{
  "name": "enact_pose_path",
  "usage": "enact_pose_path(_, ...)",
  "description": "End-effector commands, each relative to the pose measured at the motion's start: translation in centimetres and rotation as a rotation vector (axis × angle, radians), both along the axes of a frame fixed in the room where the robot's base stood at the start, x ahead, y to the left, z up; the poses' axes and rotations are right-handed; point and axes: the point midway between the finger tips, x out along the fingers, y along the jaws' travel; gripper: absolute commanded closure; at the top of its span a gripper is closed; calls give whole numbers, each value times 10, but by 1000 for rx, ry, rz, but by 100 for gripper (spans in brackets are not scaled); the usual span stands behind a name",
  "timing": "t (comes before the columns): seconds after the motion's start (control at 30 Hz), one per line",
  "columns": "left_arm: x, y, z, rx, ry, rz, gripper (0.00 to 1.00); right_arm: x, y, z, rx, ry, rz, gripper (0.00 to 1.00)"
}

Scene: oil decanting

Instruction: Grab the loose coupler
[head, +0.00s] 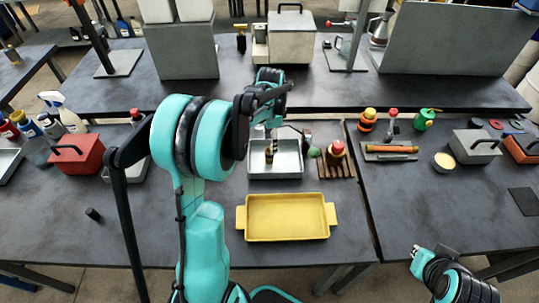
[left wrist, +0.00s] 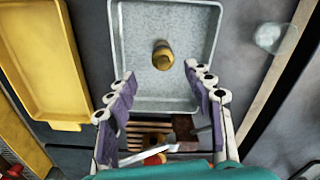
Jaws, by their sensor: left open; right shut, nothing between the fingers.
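The loose coupler (left wrist: 162,54), a small brass-coloured piece, stands in the grey metal tray (left wrist: 128,30). In the head view the coupler (head: 269,153) shows toward the left of the tray (head: 288,172). My left gripper (left wrist: 160,76) is open and empty. Its two purple-padded fingers are spread to either side, over the near end of the tray, with the coupler just beyond the tips and in line with the gap. My left arm hides part of the tray's surroundings in the head view. My right gripper (head: 420,254) is shut and empty at the bottom right, away from the coupler.
A yellow tray (head: 287,217) lies in front of the grey tray. A wooden slatted rack (head: 340,168) holding a red-topped item (head: 336,148) stands close on the right. A red toolbox (head: 77,158) is at left.

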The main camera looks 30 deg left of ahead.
Motion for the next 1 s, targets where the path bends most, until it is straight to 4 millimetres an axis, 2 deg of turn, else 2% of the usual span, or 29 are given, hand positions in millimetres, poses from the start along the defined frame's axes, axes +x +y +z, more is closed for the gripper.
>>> enact_pose_path(0.37, 1, 4, -38, -1, 5, -6, 48, 0, 0, -14, 0, 0, 0, 100)
enact_pose_path(0.6, 1, 8, -75, -2, 4, -6, 48, 0, 0, -30, 0, 0, 0, 100)
enact_pose_path(0.7, 1, 8, -81, -2, 4, -6, 48, 0, 0, -32, 0, 0, 0, 100)
enact_pose_path(0.87, 1, 8, -79, -2, 4, -6, 48, 0, 0, -30, 0, 0, 0, 100)
enact_pose_path(0.9, 1, 7, -79, -2, 4, -6, 53, 0, 0, -30, 0, 0, 0, 100)
enact_pose_path(1.0, 1, 7, -79, -2, 4, -6, 79, 0, 0, -30, 0, 0, 0, 100)
